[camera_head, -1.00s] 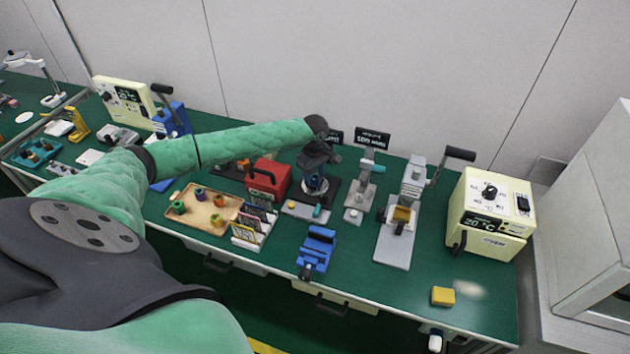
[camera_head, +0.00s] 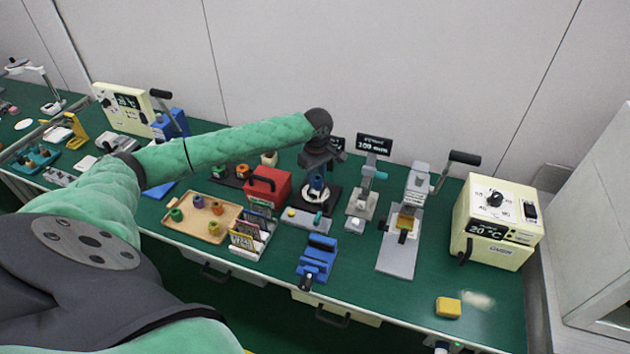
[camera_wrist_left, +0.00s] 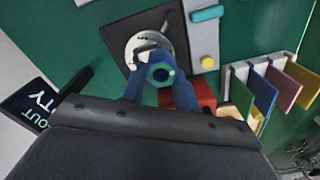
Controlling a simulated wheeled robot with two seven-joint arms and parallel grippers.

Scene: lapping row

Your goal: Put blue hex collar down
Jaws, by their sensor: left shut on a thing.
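My left gripper (camera_head: 317,172) is shut on the blue hex collar (camera_head: 316,184) over a pale round plate (camera_head: 313,197) on a black base (camera_head: 328,206). In the left wrist view, the collar (camera_wrist_left: 160,73) shows as a hexagonal ring with a green-edged hole, between my two fingertips (camera_wrist_left: 160,84). The round plate (camera_wrist_left: 133,45) lies just past it there. I cannot tell whether the collar touches the plate. My right gripper is not in view.
A red box (camera_head: 268,187) stands close left of the black base. A wooden tray (camera_head: 187,236) holds several coloured collars. A grey gauge stand (camera_head: 362,205) is close on the right. A blue vise-like block (camera_head: 318,258) sits in front. Green table at front right is mostly clear.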

